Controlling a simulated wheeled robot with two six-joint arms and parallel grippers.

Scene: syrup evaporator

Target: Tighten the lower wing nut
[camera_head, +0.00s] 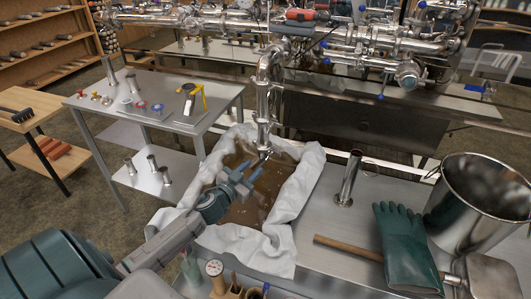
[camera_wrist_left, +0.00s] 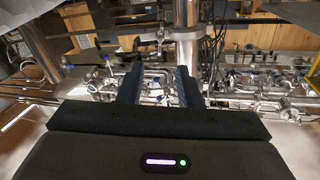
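A polished vertical pipe (camera_head: 263,105) comes down from an elbow over a cloth-lined basin. A small clamp with what looks like the lower wing nut (camera_head: 265,154) sits at its lower end; the nut is too small to make out clearly. My left gripper (camera_head: 249,171) is open and empty, just below and left of that end, above the brown liquid. In the left wrist view, the fingers (camera_wrist_left: 158,88) stand apart with nothing between them. The pipe (camera_wrist_left: 187,14) with a clamp band (camera_wrist_left: 190,34) shows beyond the right finger. My right gripper is out of view.
White cloth (camera_head: 305,170) drapes the basin around the brown liquid. A side table (camera_head: 150,82) holds small fittings.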

